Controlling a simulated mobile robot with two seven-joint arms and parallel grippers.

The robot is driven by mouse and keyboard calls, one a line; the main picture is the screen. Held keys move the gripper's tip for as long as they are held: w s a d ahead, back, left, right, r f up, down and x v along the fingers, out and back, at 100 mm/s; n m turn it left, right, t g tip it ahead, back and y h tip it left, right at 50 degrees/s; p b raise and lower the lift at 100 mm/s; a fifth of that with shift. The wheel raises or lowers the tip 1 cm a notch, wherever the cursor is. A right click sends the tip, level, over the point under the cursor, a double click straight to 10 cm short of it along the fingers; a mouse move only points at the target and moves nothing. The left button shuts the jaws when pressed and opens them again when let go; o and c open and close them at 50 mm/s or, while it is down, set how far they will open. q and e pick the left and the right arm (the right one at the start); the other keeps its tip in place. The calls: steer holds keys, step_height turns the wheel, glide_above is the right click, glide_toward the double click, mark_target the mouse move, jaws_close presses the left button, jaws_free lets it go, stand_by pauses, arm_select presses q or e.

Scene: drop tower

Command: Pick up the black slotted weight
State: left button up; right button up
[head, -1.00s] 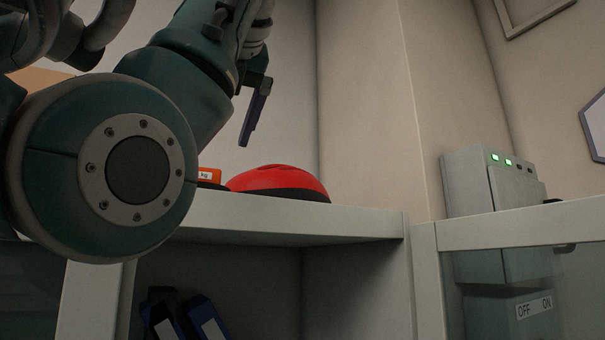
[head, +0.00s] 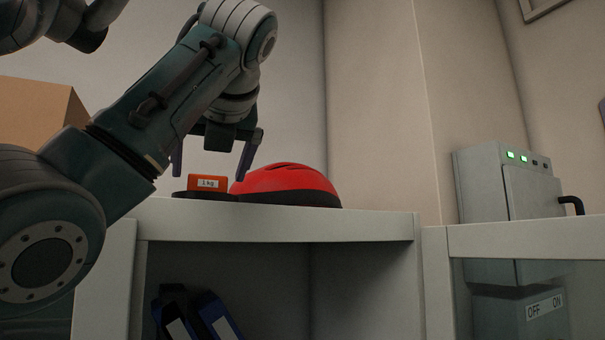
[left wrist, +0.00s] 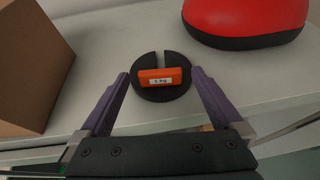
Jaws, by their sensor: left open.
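The black slotted weight (left wrist: 172,62) lies flat on top of the white cabinet in the left wrist view, with its slot facing the far side. An orange block (left wrist: 160,77) labelled 1 kg stands up from it. In the head view the weight (head: 200,196) is a thin dark edge below the orange block (head: 208,183). My left gripper (head: 209,175) is open above the weight. In the left wrist view its purple fingers (left wrist: 158,82) are on either side of the orange block, with gaps, not touching it. My right gripper does not show.
A red helmet (head: 287,185) sits close to the right of the weight. A cardboard box (left wrist: 32,66) stands to the left. The white cabinet top (head: 375,222) has blue binders (head: 213,316) below. A grey switch box (head: 535,190) is at the right.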

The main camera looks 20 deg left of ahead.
arm_select(q)
steer(key=shift+p+x, duration=0.55)
steer(key=shift+x, duration=0.5)
steer(key=shift+w+a+f, duration=0.15)
steer(key=shift+w+a, duration=0.1)
steer(key=shift+w, duration=0.05)
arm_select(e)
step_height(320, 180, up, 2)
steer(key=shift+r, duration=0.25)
arm_select(q)
jaws_close()
